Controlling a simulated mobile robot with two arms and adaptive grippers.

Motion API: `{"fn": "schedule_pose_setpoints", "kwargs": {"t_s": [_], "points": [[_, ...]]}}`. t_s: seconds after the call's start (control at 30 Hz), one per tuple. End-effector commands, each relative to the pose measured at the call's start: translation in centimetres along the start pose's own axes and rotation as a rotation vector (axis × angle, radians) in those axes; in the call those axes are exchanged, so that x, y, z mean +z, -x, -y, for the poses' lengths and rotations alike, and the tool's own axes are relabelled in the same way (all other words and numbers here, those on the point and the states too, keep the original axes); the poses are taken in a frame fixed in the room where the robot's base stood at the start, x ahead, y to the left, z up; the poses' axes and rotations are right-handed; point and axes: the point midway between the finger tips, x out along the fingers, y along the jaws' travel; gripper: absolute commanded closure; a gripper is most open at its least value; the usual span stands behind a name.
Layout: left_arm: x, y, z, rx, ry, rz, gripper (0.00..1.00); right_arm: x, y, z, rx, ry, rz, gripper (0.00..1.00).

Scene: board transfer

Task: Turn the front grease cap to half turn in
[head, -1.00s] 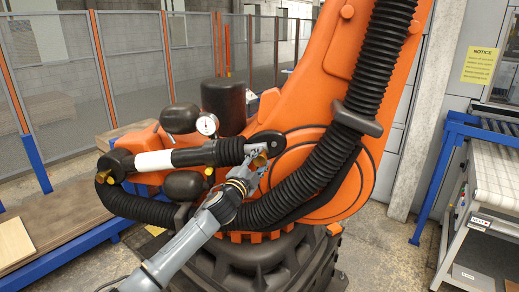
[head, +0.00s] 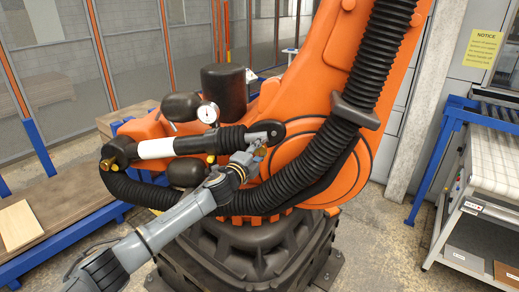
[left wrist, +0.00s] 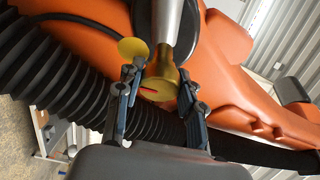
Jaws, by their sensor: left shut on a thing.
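The front grease cap (left wrist: 160,86) is a gold, round cap with a red mark on its face, at the end of a grey metal cylinder. It sits between the two fingers of my left gripper (left wrist: 157,98), which is shut on it. In the head view my left gripper (head: 254,155) reaches up from the lower left to the black joint end beside the orange robot arm (head: 330,165). There the cap is mostly hidden by the fingers. My right gripper is in neither view.
A ribbed black hose (head: 300,178) curves close to the right of my gripper. A white dial gauge (head: 208,112) and a black cylinder (head: 224,88) stand above. A yellow disc (left wrist: 131,49) is beside the cap. A blue-framed conveyor (head: 450,135) is at the right.

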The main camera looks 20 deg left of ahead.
Motion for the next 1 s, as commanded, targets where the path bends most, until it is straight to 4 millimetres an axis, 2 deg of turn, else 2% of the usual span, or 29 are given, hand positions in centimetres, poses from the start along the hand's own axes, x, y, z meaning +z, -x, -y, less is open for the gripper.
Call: {"fn": "schedule_pose_setpoints", "kwargs": {"t_s": [0.03, 0.23, 0.27, 0.37, 0.77, 0.87, 1.0], "points": [[0.1, -0.1, 0.6, -0.009, 0.0, 0.001, 0.94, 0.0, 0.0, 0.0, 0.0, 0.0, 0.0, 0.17], [0.1, -0.1, 0.6, -0.009, 0.001, 0.001, 0.94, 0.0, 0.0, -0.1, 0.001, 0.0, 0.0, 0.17], [0.1, -0.1, 0.6, -0.009, 0.001, 0.001, 0.58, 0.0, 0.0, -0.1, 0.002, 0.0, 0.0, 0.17], [0.1, -0.1, 0.5, -0.008, 0.001, 0.001, 0.38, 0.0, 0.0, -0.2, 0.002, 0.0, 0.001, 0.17], [0.1, 0.4, 0.1, -0.001, 0.001, 0.0, 0.38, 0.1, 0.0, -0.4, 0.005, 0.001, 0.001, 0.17], [0.1, 1.3, 0.0, -0.001, 0.001, 0.002, 0.38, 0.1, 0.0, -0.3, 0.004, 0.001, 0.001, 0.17], [0.1, 3.5, -0.1, 0.0, 0.001, 0.0, 0.38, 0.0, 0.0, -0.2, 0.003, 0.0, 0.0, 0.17]]}}
